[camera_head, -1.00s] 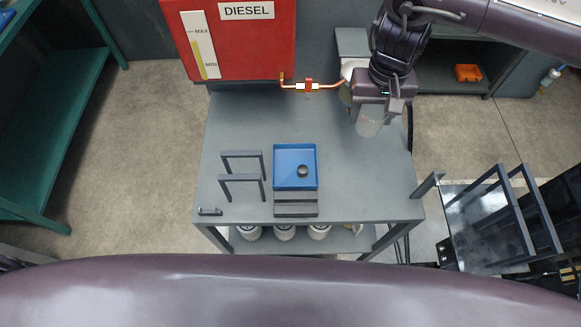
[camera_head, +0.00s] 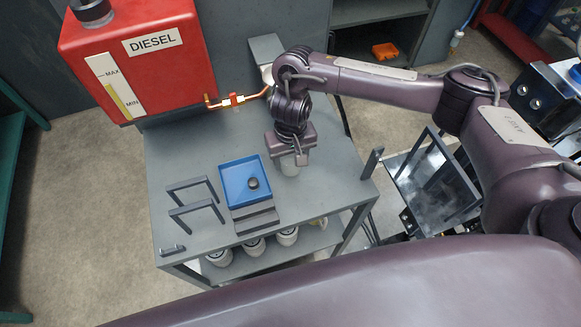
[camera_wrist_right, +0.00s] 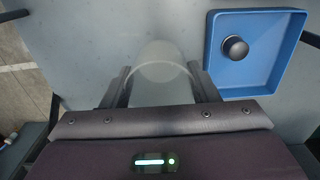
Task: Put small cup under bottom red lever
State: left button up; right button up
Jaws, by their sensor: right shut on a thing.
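My right gripper (camera_head: 291,160) is shut on a small translucent cup (camera_head: 289,168) above the grey table, just right of the blue tray. In the right wrist view the cup (camera_wrist_right: 163,75) sits between the two fingers (camera_wrist_right: 163,88). Whether its base touches the table I cannot tell. A red lever (camera_head: 233,98) sits on the copper pipe that runs from the red diesel tank (camera_head: 165,75). The lever is behind and left of my right gripper. My left gripper is not in view.
The blue tray (camera_head: 228,171) holds a small black round part (camera_head: 253,183); the tray also shows in the wrist view (camera_wrist_right: 290,20). Two grey handle-shaped frames (camera_head: 196,215) stand left of it. White containers (camera_head: 287,236) stand on the lower shelf. The tabletop below the pipe is clear.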

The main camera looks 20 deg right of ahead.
aim_at(291, 167)
notch_tip(291, 167, down, 4)
jog(key=shift+f+b, duration=0.1)
jog(key=shift+b, duration=0.75)
jog(key=shift+f, duration=0.15)
jog(key=o, duration=1)
jog(key=shift+c, duration=0.2)
